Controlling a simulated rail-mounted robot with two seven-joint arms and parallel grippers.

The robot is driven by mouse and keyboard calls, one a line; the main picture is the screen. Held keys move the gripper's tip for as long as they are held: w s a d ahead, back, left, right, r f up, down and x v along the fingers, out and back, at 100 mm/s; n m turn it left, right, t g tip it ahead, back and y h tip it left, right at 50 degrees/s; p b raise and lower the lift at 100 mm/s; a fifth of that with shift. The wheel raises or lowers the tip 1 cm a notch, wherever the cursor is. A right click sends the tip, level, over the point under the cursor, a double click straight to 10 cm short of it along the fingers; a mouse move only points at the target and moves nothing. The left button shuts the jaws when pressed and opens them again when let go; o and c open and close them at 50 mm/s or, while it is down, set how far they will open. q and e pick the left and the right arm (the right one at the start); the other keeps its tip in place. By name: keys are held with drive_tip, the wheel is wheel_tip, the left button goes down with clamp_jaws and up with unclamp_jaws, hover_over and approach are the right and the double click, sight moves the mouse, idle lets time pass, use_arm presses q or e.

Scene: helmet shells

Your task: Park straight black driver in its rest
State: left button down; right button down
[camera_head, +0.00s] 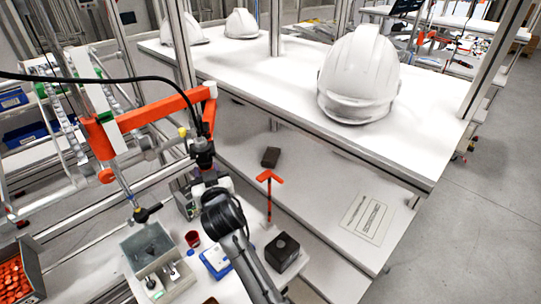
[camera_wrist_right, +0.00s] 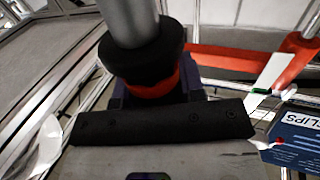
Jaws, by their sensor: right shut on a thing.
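The straight black driver (camera_head: 203,148) stands roughly upright in the head view, with a black cable at its top. In the right wrist view its grey barrel (camera_wrist_right: 130,22), black collar and a red-orange band show. My right gripper (camera_head: 206,173) is shut on it; the dark fingers also show in the right wrist view (camera_wrist_right: 158,93). The driver's lower end is hidden by my gripper and wrist. A black block with a round top opening (camera_head: 284,250) sits on the bench right of my arm; I cannot tell whether it is the rest. My left gripper is not in view.
An orange jointed arm (camera_head: 155,113) reaches over the bench close to the driver. A grey bin (camera_head: 127,252), a red cup (camera_head: 193,238) and a blue-white box (camera_head: 216,262) crowd the bench. An orange T-shaped handle (camera_head: 268,179) stands near. White helmets (camera_head: 359,72) stand on the upper table.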

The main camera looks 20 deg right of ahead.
drive_tip(key=d+p, duration=0.1)
drive_tip(key=s+d+p, duration=0.1)
drive_tip(key=d, duration=0.1)
drive_tip(key=s+d+p, duration=0.1)
drive_tip(key=shift+s+d, duration=0.1)
drive_tip(key=shift+d, duration=0.3)
drive_tip(key=s+d+p, duration=0.4)
drive_tip(key=d+p, duration=0.3)
drive_tip(key=d, duration=0.2)
idle(0.5)
drive_tip(key=shift+d, duration=0.1)
